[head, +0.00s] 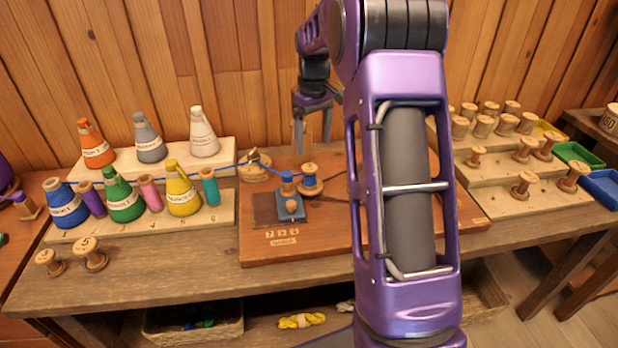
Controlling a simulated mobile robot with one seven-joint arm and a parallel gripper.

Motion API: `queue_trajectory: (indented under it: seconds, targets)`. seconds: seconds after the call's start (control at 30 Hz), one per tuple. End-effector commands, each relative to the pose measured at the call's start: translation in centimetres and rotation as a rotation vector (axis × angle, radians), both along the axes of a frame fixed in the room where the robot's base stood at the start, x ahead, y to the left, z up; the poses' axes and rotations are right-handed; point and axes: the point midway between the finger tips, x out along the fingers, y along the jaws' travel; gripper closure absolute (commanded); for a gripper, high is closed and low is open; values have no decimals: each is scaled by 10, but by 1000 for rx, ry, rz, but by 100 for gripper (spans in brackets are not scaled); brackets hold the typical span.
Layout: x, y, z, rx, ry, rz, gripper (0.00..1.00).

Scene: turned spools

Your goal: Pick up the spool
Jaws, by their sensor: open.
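Several wooden spools are in view, and I cannot tell which one the task means. On the brown board (335,222) in the middle, a wooden spool (309,180) stands upright beside a small blue device (291,207) with a blue-wound piece (287,184) behind it. Two numbered spools (90,254) and (49,263) stand at the table's front left. My gripper (313,130) points down above the back of the board, open, with nothing seen between its fingers. It is apart from the spools. My arm hides the board's right part.
A stepped rack (118,234) with coloured yarn cones and thread spools stands at left. At right, another stepped rack (488,198) holds several bare spools, near green (578,158) and blue bins. A blue strand (222,168) runs from the left rack to the board.

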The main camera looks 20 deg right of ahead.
Motion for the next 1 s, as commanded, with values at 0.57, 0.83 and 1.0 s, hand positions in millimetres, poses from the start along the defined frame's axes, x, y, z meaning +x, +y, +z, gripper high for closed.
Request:
queue_trajectory:
  seconds: [0.57, 0.83, 1.0]
  targets:
    - [0, 3, -71, 0, 2, 0, 11]
    - [-1, 8, -110, 0, 2, 0, 11]
    - [0, 7, -114, -1, -1, 0, 11]
